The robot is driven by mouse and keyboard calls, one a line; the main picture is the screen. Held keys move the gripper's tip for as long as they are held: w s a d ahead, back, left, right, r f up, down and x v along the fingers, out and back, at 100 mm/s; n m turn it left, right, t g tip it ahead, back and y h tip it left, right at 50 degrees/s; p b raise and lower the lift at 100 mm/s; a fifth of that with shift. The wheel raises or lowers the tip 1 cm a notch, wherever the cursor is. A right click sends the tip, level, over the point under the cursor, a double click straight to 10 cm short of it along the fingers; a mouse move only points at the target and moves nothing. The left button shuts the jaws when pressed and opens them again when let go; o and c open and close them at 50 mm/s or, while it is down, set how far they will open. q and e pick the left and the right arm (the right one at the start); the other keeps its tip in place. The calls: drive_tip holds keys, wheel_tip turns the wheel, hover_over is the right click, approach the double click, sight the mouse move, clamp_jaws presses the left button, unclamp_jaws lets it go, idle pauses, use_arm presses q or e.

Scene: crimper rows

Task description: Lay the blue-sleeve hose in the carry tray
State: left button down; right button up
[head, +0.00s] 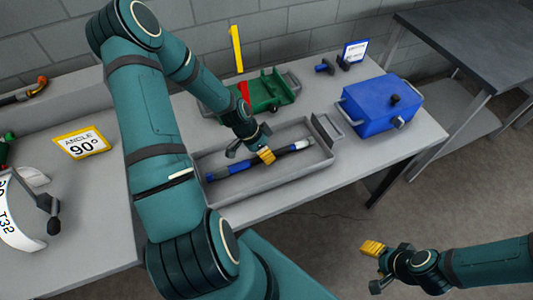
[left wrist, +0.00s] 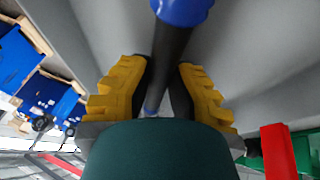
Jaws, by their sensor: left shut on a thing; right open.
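The blue-sleeve hose (head: 236,168) is a black hose with a blue sleeve and pale metal ends. It lies lengthwise within the outline of the long grey carry tray (head: 268,187). My left gripper (head: 266,156) is shut on the hose near its middle. In the left wrist view the black hose (left wrist: 171,50) runs between the yellow fingers of my left gripper (left wrist: 158,92), with the blue sleeve (left wrist: 182,8) beyond them. I cannot tell whether the hose touches the tray floor. My right gripper (head: 374,250) is open and empty, out over the floor.
A green machine (head: 262,92) with a red part stands behind the tray. A blue box (head: 382,104) with a black knob stands to its right. The bench's front edge is close before the tray.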

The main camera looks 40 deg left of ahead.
use_arm(q)
drive_tip(key=shift+f, duration=0.1)
idle(0.7)
drive_tip(key=c, duration=1)
unclamp_jaws()
drive_tip(key=v, duration=1.2)
